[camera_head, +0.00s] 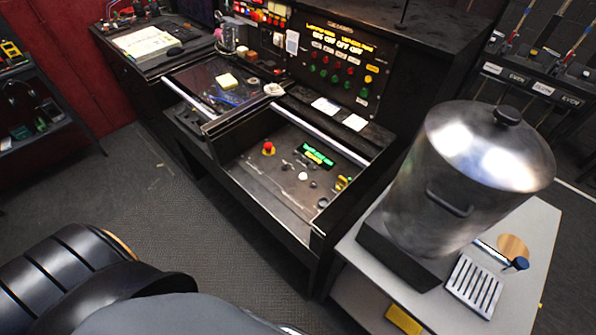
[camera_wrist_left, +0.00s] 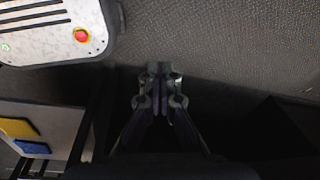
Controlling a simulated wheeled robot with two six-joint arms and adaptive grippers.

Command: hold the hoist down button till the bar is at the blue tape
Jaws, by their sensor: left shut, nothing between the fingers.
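My left gripper (camera_wrist_left: 160,88) shows in the left wrist view, pointing over the dark floor. Its fingers are together with nothing between them, and it touches nothing. It is not in the head view, and my right gripper is in neither view. An upright panel (camera_head: 345,62) behind carries rows of red, green and yellow buttons. I cannot tell which button is hoist down. I cannot make out the bar or the blue tape.
A large lidded metal pot (camera_head: 465,178) stands on a light table (camera_head: 515,285) at the right, beside a slotted grate (camera_head: 474,286). Yellow (camera_wrist_left: 18,128) and blue (camera_wrist_left: 32,147) patches show at the lower left of the wrist view. The floor (camera_head: 190,225) before the desk is clear.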

